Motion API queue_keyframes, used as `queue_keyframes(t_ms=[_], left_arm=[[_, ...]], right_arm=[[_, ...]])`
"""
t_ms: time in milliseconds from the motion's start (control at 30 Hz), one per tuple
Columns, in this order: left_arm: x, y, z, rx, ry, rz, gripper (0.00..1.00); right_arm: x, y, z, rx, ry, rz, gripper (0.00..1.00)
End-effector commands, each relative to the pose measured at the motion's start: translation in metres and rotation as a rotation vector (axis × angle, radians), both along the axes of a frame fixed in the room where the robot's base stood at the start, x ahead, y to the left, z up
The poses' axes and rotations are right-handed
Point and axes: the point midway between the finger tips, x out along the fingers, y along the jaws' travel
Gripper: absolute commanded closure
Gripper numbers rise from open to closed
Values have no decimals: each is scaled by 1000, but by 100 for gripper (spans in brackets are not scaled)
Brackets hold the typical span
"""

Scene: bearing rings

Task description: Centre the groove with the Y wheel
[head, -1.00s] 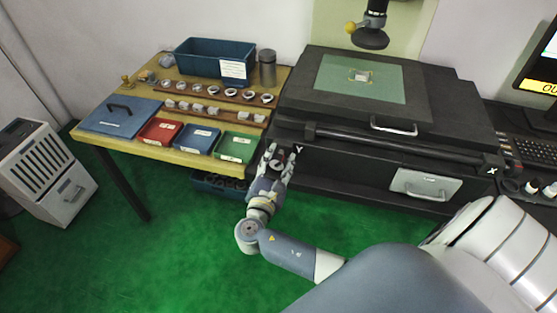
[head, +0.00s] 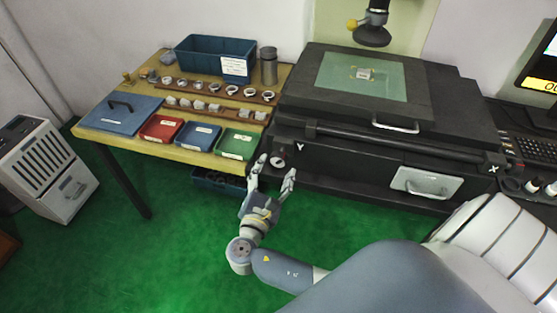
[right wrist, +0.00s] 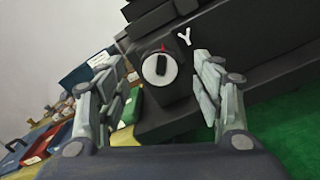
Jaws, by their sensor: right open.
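The Y wheel (head: 278,161) is a small round knob with a dark grip bar on the left front of the black measuring machine (head: 345,165), below a white Y mark. In the right wrist view the Y wheel (right wrist: 160,69) sits between the fingers, apart from them, with a red mark at its top. My right gripper (head: 272,174) is open and empty in front of the wheel; its spread fingers also show in the right wrist view (right wrist: 158,95). A small pale part (head: 364,74) with the groove too small to make out lies on the glass stage (head: 335,85). My left gripper is not in view.
A wooden table (head: 110,146) at left holds red, blue and green trays, rows of rings, and a blue bin (head: 200,58). A drawer handle (head: 425,183) and an X mark are on the machine's right. Green floor lies open in front.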

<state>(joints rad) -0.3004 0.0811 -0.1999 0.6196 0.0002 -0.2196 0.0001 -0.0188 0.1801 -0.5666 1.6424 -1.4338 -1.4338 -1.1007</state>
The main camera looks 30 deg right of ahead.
Motion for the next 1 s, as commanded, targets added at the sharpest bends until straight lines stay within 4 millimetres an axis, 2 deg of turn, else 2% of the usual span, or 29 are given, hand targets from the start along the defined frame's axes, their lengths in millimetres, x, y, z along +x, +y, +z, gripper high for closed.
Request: queue_keyframes(t_ms=[100,300,767,867,967,1000], left_arm=[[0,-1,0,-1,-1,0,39],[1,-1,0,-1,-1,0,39],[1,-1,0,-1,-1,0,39],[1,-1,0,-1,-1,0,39],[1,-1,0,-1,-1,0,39],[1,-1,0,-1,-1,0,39]], right_arm=[[-18,21,-1,2,2,0,39],[-36,43,0,1,1,0,39],[-43,49,-1,2,1,0,39],[-40,49,-19,30,28,16,39],[-39,46,-71,124,102,49,39],[-41,45,-102,187,143,63,39]])
